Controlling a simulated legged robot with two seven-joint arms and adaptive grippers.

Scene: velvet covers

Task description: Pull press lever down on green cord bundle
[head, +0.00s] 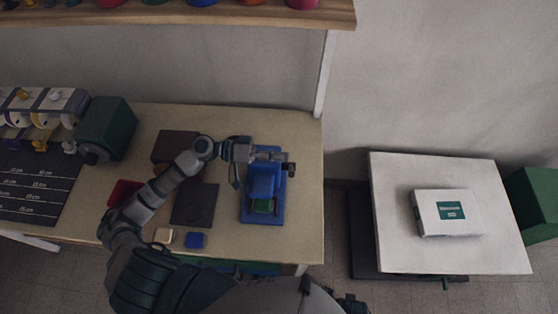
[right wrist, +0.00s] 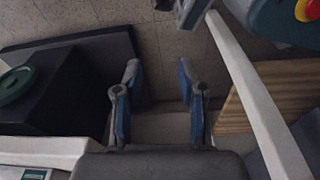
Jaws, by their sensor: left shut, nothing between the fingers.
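The blue press (head: 277,205) stands on the right part of the wooden table in the head view. A grey bar with a dark end (head: 290,169), seemingly the press lever, crosses the top of the press. My left gripper (head: 238,180) is shut and empty at the upper left side of the press; whether it touches the press or lever is unclear. My right gripper (right wrist: 157,78) is open and empty in the right wrist view, with floor beyond its fingers.
Dark, brown and red covers (head: 194,204) and small cream and blue pieces lie left of the press. A dark green machine (head: 107,127) stands farther left. A white table (head: 450,255) with a white box (head: 449,212) stands right, apart from the wooden table. A shelf (head: 180,17) overhangs the back.

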